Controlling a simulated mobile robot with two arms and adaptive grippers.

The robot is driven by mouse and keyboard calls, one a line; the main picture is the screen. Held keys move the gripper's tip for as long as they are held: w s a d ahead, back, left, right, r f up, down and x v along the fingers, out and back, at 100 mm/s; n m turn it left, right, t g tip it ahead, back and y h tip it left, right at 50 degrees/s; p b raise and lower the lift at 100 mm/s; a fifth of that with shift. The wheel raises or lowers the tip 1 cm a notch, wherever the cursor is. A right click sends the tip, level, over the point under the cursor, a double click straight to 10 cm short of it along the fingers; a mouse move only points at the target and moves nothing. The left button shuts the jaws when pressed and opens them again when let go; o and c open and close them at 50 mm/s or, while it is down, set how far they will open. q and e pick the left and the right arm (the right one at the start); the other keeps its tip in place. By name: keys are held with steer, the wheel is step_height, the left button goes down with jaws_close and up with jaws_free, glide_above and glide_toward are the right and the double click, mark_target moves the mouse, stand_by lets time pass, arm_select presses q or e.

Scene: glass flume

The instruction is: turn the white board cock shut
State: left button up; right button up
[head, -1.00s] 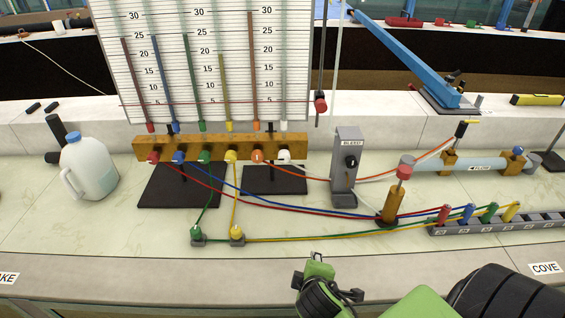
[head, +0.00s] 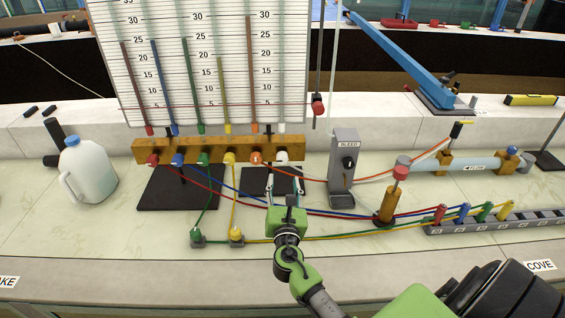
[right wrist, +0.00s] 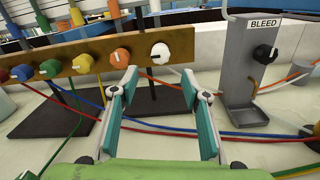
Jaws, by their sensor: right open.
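The white board cock (head: 283,156) is the rightmost knob on the wooden manifold bar (head: 214,149). My left gripper is not in view.
The orange cock (right wrist: 119,58) is close left of the white one. The grey BLEED stand (head: 343,160) rises to the right. Red, blue, green and yellow tubes cross the bench below my right gripper. A jug (head: 88,172) stands at the left.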

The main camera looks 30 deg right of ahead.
mark_target(282, 161)
steer(key=x, duration=0.9)
steer(key=shift+w+d, duration=0.3)
steer(key=c, duration=1.1)
